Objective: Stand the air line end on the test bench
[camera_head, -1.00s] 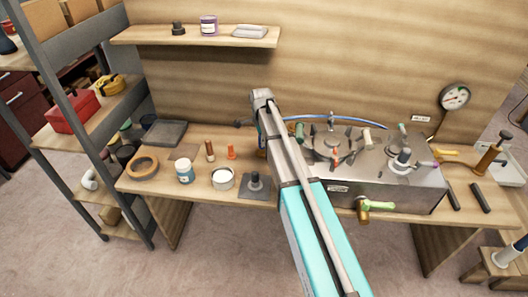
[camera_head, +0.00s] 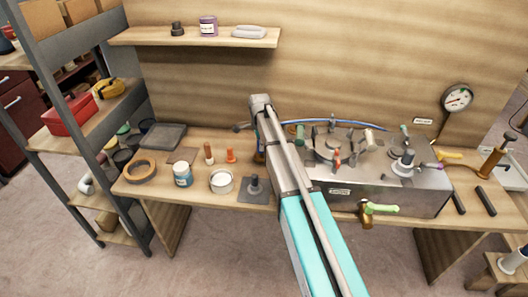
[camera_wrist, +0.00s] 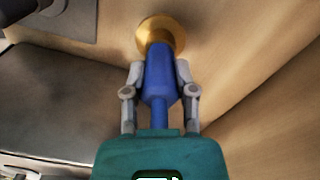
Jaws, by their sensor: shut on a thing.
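The air line end (camera_wrist: 160,72) is a blue body with a round brass collar at its far end in the wrist view. My gripper (camera_wrist: 157,80) is shut on it, with one grey finger on each side of the blue body. The brass collar lies close to a wooden surface; I cannot tell whether it touches. In the head view my arm hides most of the gripper and the held piece. The test bench (camera_head: 222,141) is a wooden worktop against a wood-panelled wall. A blue hose (camera_head: 348,122) runs along its back, behind a steel unit.
The steel unit (camera_head: 388,192) with knobs and valves fills the right middle. A gauge (camera_head: 457,97) is on the wall. Left of my arm stand a white cup (camera_head: 222,183), a jar (camera_head: 183,174), a tape ring (camera_head: 141,171) and a grey plate with a post (camera_head: 254,190). A shelf (camera_head: 195,37) hangs above.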

